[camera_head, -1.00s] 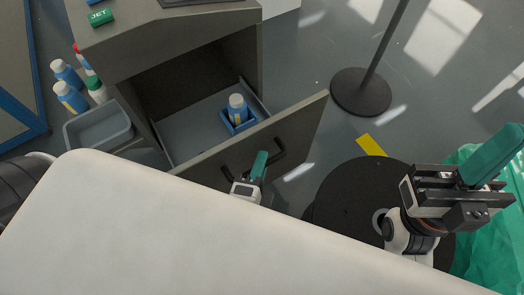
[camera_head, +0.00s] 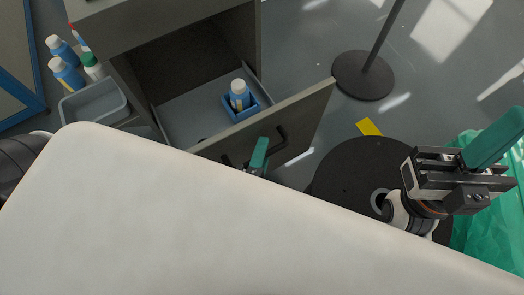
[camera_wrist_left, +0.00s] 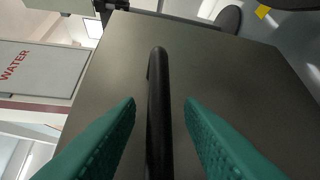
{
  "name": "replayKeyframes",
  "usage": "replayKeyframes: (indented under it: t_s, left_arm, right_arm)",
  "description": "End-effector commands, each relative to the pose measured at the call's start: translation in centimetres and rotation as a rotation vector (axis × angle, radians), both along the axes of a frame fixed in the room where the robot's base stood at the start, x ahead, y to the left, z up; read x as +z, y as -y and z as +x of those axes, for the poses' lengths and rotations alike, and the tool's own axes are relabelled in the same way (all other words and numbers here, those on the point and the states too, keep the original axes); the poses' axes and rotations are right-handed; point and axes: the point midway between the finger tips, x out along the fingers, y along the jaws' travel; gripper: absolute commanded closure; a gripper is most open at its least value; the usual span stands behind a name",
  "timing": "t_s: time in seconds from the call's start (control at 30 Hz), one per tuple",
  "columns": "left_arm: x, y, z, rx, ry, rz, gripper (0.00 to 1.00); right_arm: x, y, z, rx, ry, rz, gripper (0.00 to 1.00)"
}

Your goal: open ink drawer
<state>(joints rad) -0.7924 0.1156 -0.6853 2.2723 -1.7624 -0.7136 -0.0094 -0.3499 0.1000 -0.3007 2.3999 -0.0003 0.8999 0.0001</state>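The ink drawer (camera_head: 306,112) is pulled out of the grey cabinet (camera_head: 170,38), with its inside showing. A small blue holder (camera_head: 251,106) with a white-capped bottle (camera_head: 239,90) stands in it. A black bar handle (camera_head: 281,142) is on its front. My left gripper (camera_head: 257,156) is at the handle; one teal finger shows and the rest is mostly hidden by my white body. In the left wrist view the handle (camera_wrist_left: 158,100) runs between its two spread teal fingers, with gaps on both sides. My right gripper (camera_head: 482,150) is away at the right; its finger gap is unclear.
Several bottles (camera_head: 67,75) and a grey bin (camera_head: 93,103) stand left of the cabinet. A dark round stand base with a pole (camera_head: 363,75) is on the floor beyond the drawer. Green sheeting (camera_head: 480,215) lies at the right. A WATER sign (camera_wrist_left: 22,70) shows in the wrist view.

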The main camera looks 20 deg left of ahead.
Motion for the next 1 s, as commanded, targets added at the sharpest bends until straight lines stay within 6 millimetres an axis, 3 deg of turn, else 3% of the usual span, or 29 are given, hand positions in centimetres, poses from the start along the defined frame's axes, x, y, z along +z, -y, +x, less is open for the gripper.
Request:
replayKeyframes:
  t_s: [0.27, 0.5, 0.7, 1.0]
  left_arm:
    - [0.1, 0.2, -0.8, -0.003, -0.001, -0.001, 0.66]
    - [0.7, 0.6, -4.7, -0.006, -0.002, 0.001, 0.66]
    - [1.1, 0.9, -7.0, -0.003, 0.0, -0.001, 0.66]
    - [1.1, 0.9, -7.4, -0.001, 0.001, -0.001, 0.66]
  right_arm:
    - [0.1, 0.0, 0.0, 0.0, 0.0, 0.0, 1.0]
    - [0.6, 0.0, 0.0, 0.0, 0.0, 0.0, 1.0]
    - [1.0, 0.0, 0.0, 0.0, 0.0, 0.0, 1.0]
    - [1.0, 0.0, 0.0, -0.001, 0.0, 0.0, 1.0]
